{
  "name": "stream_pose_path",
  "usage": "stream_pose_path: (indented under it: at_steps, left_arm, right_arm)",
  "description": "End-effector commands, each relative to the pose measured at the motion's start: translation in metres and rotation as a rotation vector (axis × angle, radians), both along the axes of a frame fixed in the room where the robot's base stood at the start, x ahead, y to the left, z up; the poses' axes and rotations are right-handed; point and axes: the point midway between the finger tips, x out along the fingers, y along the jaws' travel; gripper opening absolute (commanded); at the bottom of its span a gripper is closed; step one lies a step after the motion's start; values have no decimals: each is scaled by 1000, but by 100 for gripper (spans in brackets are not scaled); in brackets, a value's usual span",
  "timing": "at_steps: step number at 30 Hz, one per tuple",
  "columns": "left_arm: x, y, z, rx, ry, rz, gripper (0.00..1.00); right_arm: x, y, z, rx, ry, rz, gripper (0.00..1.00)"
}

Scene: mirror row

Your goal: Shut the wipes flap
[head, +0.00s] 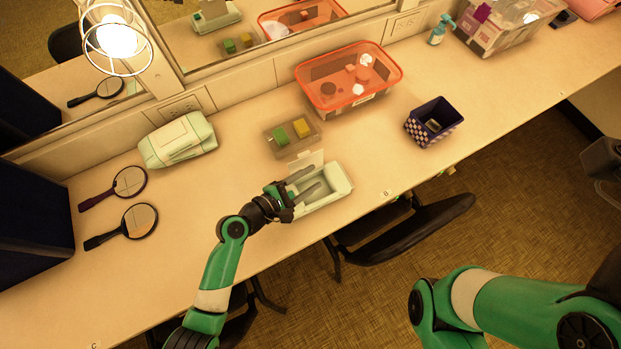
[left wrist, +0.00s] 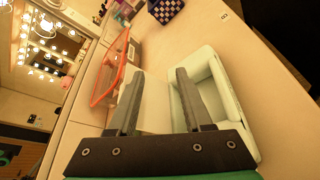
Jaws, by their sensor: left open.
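A pale green open box (head: 338,188) stands near the counter's front edge, with a pale flap (head: 305,160) raised along its far side. In the left wrist view the box (left wrist: 228,95) is on the right and the flap (left wrist: 157,105) shows between the fingers. My left gripper (head: 316,180) is open, with its fingers apart over the box and beside the flap. Nothing is between the fingertips that I can see gripped. A second pale green, rounded pack (head: 178,140) lies farther left, its top closed. My right gripper is out of view.
A clear tray with green and yellow blocks (head: 291,133) sits just behind the box. An orange-rimmed bin (head: 348,78) stands by the mirror, and a checkered basket (head: 434,122) is to the right. Two hand mirrors (head: 139,221) lie left. Bare counter lies between these.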

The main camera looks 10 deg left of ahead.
Motion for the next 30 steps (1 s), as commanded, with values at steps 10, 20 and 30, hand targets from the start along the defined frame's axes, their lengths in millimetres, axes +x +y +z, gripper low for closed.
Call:
stream_pose_path:
  at_steps: [10, 20, 30]
  left_arm:
    - [4, -3, -1, 1, -1, 0, 46]
    - [4, -3, -1, 1, -1, 0, 0]
    - [4, -3, -1, 1, -1, 0, 0]
  right_arm:
    - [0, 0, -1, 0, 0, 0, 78]
    - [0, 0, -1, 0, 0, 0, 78]
    - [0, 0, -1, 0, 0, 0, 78]
